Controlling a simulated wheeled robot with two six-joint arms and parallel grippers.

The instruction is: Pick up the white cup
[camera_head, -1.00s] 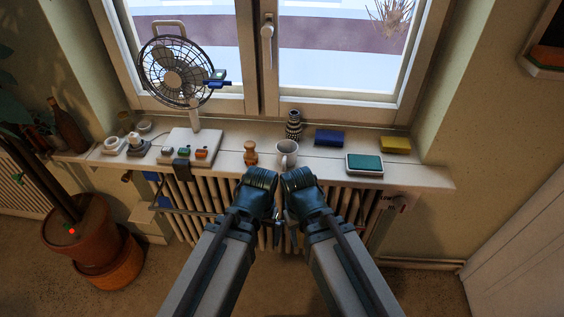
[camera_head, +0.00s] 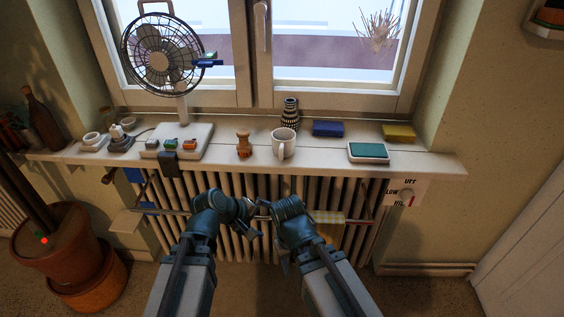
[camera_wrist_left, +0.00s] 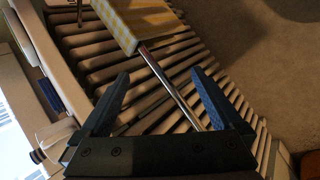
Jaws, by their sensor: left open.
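The white cup (camera_head: 283,145) stands upright on the windowsill (camera_head: 225,160) near its front edge, handle towards me. My left gripper (camera_head: 254,219) is in front of the radiator, below the sill, apart from the cup.
A rail with a yellow checked towel (camera_head: 328,226) crosses the radiator (camera_head: 225,250).

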